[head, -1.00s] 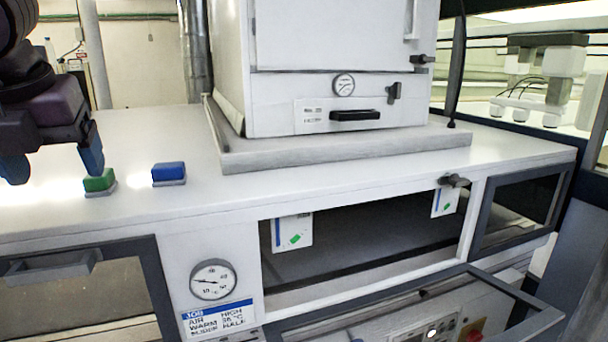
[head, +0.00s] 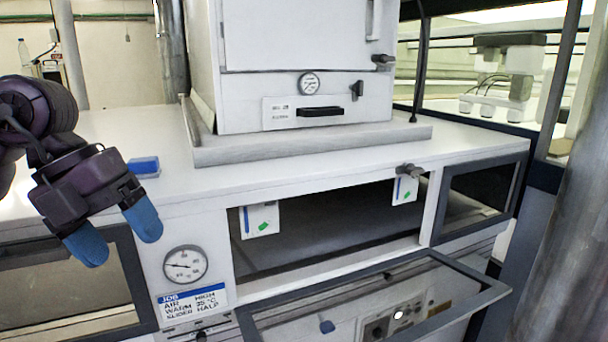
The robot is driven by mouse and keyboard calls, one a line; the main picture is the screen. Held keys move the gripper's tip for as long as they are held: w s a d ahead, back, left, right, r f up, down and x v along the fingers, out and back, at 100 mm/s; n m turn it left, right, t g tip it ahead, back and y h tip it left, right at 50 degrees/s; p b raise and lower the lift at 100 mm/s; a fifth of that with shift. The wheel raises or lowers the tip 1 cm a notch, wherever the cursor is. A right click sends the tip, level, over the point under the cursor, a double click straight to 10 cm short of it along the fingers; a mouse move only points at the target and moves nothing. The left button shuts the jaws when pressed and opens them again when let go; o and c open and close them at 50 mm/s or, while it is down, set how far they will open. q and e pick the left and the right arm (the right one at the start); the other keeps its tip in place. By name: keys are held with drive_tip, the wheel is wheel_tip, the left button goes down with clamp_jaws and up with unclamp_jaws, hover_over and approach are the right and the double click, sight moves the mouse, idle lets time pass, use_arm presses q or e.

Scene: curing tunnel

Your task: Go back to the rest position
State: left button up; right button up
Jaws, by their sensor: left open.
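My left gripper (head: 115,232) is in the head view at the left, with its two blue fingertips apart and nothing between them. It hangs in front of the front edge of the white bench (head: 330,167), to the left of the round dial gauge (head: 185,264). A blue button block (head: 143,166) on the bench top shows just behind the gripper. My right gripper is not in view.
A white oven cabinet (head: 300,45) stands on a grey plinth (head: 310,145) on the bench. Below is an open bay with two hanging tags (head: 259,219). A framed flap (head: 470,303) projects low in front. A grey post (head: 560,220) stands at right.

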use_arm(q)
drive_tip(key=w+d+f+g+h, duration=0.1)
drive_tip(key=d+f+g+h, duration=0.2)
drive_tip(key=d+f+h, duration=0.65)
drive_tip(key=w+a+f+n+t+y, duration=0.3)
drive_tip(key=a+f+n+t, duration=0.2)
drive_tip(key=f+n+t, duration=0.5)
drive_tip(key=w+a+f+n+t+y, duration=0.2)
drive_tip(key=a+f+n+t+y, duration=0.3)
drive_tip(key=n+t, duration=0.85)
drive_tip(key=s+a+f+n+g+y, duration=0.1)
drive_tip(key=s+f+n+g+y, duration=0.2)
drive_tip(key=s+f, duration=0.4)
drive_tip(key=s+f+n+g+y, duration=0.3)
drive_tip(key=s+f+n+g, duration=0.3)
drive_tip(key=f, duration=1.1)
drive_tip(key=shift+s+a+f+n, duration=0.2)
drive_tip(key=shift+s+a+n, duration=0.15)
drive_tip(key=shift+s, duration=0.15)
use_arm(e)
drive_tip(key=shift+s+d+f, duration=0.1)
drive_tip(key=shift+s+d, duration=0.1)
use_arm(q)
drive_tip(key=shift+y, duration=0.25)
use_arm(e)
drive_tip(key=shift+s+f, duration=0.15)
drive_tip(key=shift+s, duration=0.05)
